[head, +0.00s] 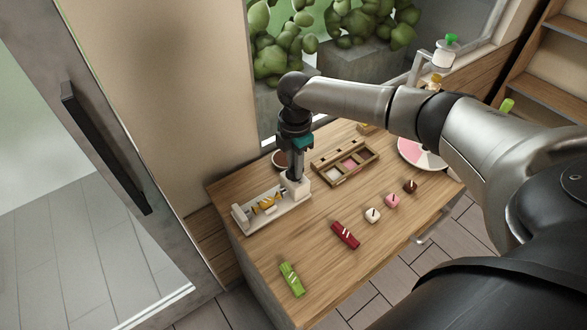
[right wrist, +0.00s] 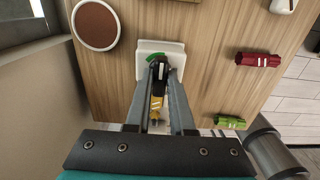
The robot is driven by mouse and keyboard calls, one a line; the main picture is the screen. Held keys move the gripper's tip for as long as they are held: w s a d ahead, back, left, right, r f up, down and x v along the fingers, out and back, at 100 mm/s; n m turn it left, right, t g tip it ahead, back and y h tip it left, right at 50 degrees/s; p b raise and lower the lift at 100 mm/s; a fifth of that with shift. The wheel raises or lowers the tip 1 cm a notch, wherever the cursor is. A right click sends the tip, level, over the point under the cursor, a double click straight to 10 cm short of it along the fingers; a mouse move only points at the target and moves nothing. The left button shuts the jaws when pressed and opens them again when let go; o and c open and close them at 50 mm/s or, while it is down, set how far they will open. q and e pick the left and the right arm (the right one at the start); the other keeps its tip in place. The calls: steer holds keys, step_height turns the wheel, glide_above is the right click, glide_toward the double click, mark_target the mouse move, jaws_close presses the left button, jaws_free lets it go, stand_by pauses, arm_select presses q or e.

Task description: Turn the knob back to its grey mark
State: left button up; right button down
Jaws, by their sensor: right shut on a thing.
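A white stand (head: 268,216) with a gold spool (head: 266,203) sits at the left end of the wooden table. At its right end is a white block (head: 298,188). My right gripper (head: 293,176) points down at this block. In the right wrist view, the gripper (right wrist: 162,68) is shut on a dark knob (right wrist: 160,73) at the white block (right wrist: 172,48). A green arc (right wrist: 154,57) shows beside the knob. I cannot make out the grey mark; the fingers hide part of the knob. My left gripper is not in view.
A wooden tray (head: 318,164) with compartments lies right of the stand. A green roll (head: 291,279), a red roll (head: 345,235) and small white, pink and brown pieces lie toward the front edge. A brown round dish (right wrist: 96,25) is close by. A pink-and-white plate (head: 408,158) is at right.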

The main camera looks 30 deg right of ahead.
steer(key=m+p, duration=0.3)
steer(key=shift+r, duration=0.2)
steer(key=shift+f+m+p, duration=0.1)
steer(key=shift+m+p, duration=0.2)
steer(key=shift+p, duration=0.05)
steer(key=shift+f, duration=0.1)
